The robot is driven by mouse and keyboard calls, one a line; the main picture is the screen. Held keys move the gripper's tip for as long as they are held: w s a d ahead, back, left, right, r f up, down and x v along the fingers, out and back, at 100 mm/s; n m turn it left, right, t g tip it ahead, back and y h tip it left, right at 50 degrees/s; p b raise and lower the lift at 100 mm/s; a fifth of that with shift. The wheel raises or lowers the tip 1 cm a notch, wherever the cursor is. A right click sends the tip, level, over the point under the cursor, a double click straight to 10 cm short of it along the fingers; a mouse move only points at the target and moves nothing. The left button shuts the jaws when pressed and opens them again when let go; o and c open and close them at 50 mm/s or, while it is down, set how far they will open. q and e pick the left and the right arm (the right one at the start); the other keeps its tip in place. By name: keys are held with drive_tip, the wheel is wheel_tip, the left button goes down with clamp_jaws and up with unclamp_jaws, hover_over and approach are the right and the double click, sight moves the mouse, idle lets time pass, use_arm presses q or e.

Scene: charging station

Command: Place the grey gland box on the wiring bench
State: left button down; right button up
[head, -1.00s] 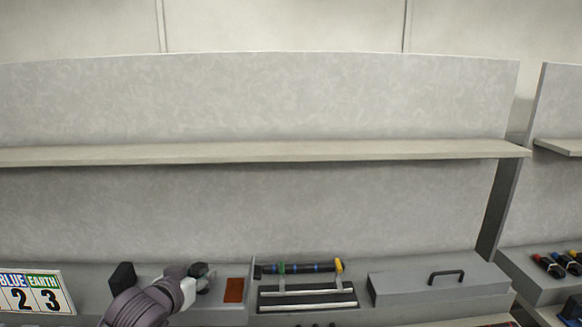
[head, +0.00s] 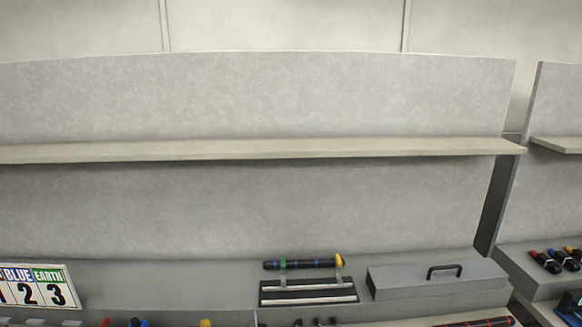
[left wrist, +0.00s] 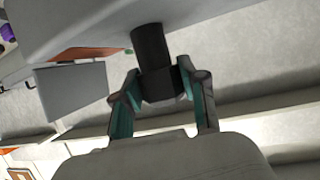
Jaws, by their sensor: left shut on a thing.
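In the left wrist view my left gripper (left wrist: 163,88) is shut on the black gland fitting (left wrist: 152,48), a dark cylinder with a wider collar. The fitting joins the grey gland box (left wrist: 110,18), whose large grey face fills the top left of that view. An orange-brown patch (left wrist: 98,53) shows at its edge. The rest of the box is out of frame. The box and both grippers are out of the head view. A grey bench (head: 180,285) runs along the bottom of the head view; whether it is the wiring bench I cannot tell.
A lidded grey box with a black handle (head: 437,278) and a rack with a dark tool (head: 305,264) stand on the bench. A number sign (head: 38,288) is at left. A shelf (head: 260,150) crosses above. The bench is clear between sign and rack.

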use_arm(q)
drive_tip(key=s, duration=0.3)
drive_tip(key=shift+s+a+r+n+y, duration=0.15)
drive_tip(key=shift+a+r+n+y, duration=0.2)
drive_tip(key=shift+a+n+y, duration=0.05)
drive_tip(key=shift+d, duration=0.1)
